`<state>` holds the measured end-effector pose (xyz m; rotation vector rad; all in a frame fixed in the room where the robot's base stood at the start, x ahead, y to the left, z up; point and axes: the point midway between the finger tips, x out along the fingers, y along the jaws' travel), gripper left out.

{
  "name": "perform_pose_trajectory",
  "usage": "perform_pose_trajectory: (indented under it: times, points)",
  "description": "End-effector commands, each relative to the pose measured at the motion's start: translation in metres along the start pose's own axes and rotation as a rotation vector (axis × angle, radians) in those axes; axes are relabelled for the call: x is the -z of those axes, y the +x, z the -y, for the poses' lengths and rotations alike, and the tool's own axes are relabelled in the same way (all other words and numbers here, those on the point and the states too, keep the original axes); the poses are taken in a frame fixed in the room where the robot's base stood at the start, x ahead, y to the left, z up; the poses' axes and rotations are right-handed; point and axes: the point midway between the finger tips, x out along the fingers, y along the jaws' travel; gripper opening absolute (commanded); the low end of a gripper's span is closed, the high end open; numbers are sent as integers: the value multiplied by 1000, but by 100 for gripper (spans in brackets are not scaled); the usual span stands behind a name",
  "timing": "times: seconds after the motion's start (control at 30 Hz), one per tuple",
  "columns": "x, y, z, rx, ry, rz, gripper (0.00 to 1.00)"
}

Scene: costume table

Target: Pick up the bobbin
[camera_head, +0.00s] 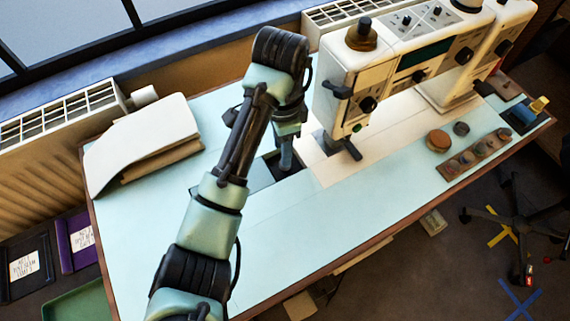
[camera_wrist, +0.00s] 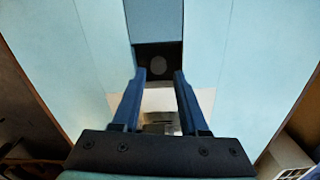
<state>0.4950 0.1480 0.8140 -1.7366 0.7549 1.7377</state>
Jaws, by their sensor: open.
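A round grey disc that looks like the bobbin (camera_wrist: 158,65) lies in a dark square recess (camera_wrist: 174,51) in the tabletop, in the wrist view. My gripper (camera_wrist: 159,73) is open, with its two blue fingers apart on either side of the recess and nothing held between them. In the head view my gripper (camera_head: 286,160) points down over the dark opening beside the sewing machine (camera_head: 345,85). The bobbin is hidden behind my gripper there. The exact height of the fingertips above the disc is hard to tell.
The sewing machine's head and needle area stand just right of my gripper. Folded cloth (camera_head: 145,140) lies at the left of the pale blue table (camera_head: 340,225). A wooden strip with round pieces (camera_head: 475,153) lies at the right. The front of the table is clear.

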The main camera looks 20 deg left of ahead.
Motion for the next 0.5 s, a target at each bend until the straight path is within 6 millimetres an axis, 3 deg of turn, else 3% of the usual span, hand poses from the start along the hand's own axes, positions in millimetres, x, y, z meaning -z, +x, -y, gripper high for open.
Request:
perform_pose_trajectory:
  times: [0.27, 0.5]
  points:
    - [0, 41, -3, -2, 1, 0, 43]
    - [0, 43, -2, 1, 2, -1, 43]
